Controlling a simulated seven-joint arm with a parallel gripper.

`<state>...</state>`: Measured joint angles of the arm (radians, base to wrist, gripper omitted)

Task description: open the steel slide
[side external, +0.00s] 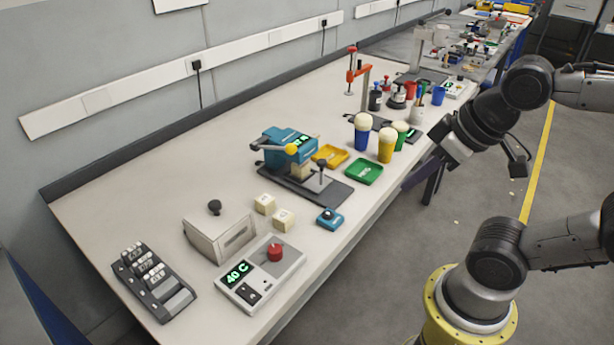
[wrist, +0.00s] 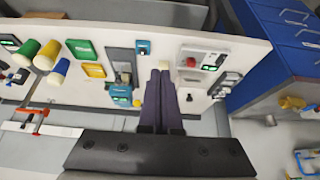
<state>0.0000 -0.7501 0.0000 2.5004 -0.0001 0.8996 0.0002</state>
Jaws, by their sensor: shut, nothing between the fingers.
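A light steel block (side external: 318,181) with a black knob sits on a dark base plate in front of a teal machine (side external: 288,147) with a yellow-ball lever; it looks like the steel slide. In the wrist view the teal machine (wrist: 121,91) and its plate (wrist: 113,54) lie just left of my fingers. How far the slide is drawn out cannot be told. My gripper (side external: 407,184) is shut and empty, beyond the table's front edge, to the right of the slide and apart from it. In the wrist view its dark fingers (wrist: 160,72) are together.
Green (side external: 364,171) and yellow (side external: 331,155) trays and several cups, including a yellow one (side external: 386,145), stand right of the machine. A teal button box (side external: 329,218), a grey controller (side external: 259,272), pale cubes (side external: 284,219) and a knobbed box (side external: 220,241) stand left. The front table strip is mostly clear.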

